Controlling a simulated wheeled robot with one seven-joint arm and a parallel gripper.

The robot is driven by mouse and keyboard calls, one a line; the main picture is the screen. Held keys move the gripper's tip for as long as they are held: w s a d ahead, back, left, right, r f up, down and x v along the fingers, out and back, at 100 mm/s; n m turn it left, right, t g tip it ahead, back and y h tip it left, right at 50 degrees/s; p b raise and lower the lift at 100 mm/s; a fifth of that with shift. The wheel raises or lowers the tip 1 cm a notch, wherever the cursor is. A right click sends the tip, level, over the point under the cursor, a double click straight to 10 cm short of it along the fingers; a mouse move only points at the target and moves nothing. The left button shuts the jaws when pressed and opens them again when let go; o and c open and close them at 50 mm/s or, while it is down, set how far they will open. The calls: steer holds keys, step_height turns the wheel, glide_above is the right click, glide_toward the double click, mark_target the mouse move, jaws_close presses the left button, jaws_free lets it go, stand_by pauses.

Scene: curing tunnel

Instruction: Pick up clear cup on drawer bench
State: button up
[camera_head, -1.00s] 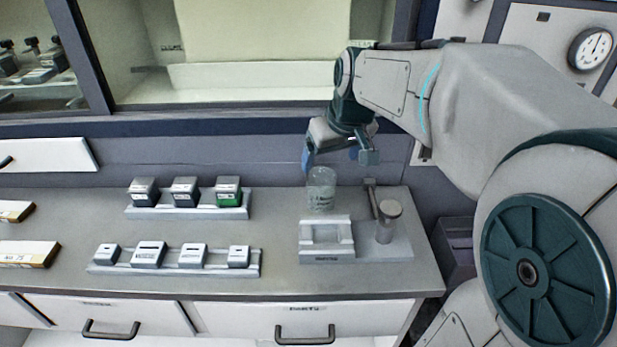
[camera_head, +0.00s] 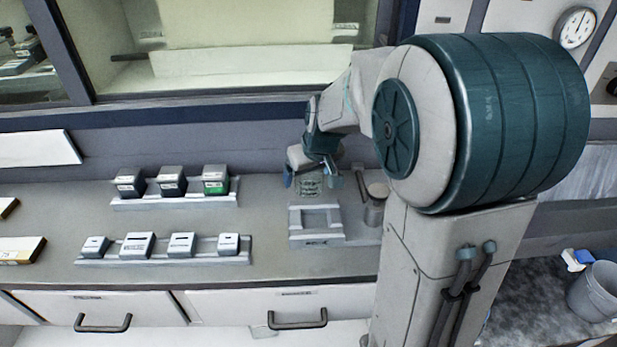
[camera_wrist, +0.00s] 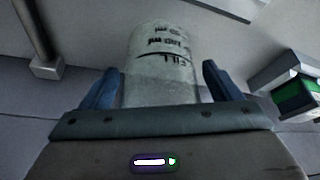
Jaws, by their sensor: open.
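The clear cup (camera_head: 308,184) stands upright on the drawer bench (camera_head: 270,262), at the back of a grey fixture. Dark printed marks show on its side. In the wrist view the cup (camera_wrist: 160,62) lies between the two blue fingers of my gripper (camera_wrist: 161,88), with a gap on each side. My gripper (camera_head: 310,181) is open around the cup in the head view, its fingers coming down from above and behind. My gripper's body hides part of the cup's lower end in the wrist view.
The grey fixture (camera_head: 316,241) has a square recess in front of the cup and a post with a round-topped cylinder (camera_head: 375,205) at its right. Two racks of small blocks (camera_head: 160,257) stand to the left. A window frame (camera_head: 210,103) rises behind the bench.

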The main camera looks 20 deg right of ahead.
steer(key=c, duration=1)
steer(key=shift+r, duration=0.1)
